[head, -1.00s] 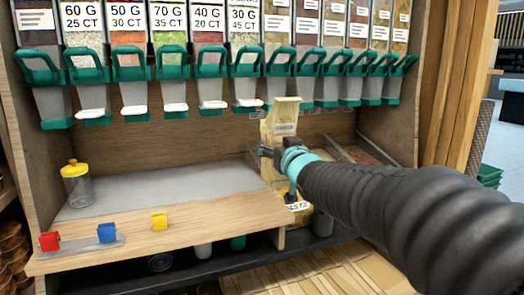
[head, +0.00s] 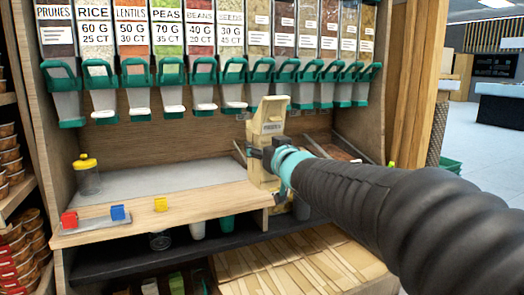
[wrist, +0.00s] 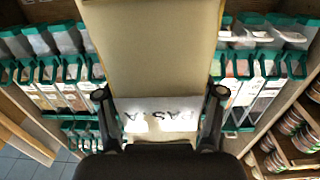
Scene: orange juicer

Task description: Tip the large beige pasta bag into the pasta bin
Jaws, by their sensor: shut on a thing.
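The large beige pasta bag (head: 266,125) stands upright in the head view, to the right of the wooden shelf board. In the wrist view the bag (wrist: 152,55) fills the middle, with a white label reading roughly "PASTA". My gripper (head: 268,158) is shut on the bag, and in the wrist view its fingers (wrist: 160,105) lie on both sides of it. The bag and my arm hide much of the area behind them. I cannot tell which bin is the pasta bin; part of a low bin (head: 337,154) shows behind my arm.
Dispensers with green handles (head: 170,72) line the wall above. A wooden partition edges the bay at right.

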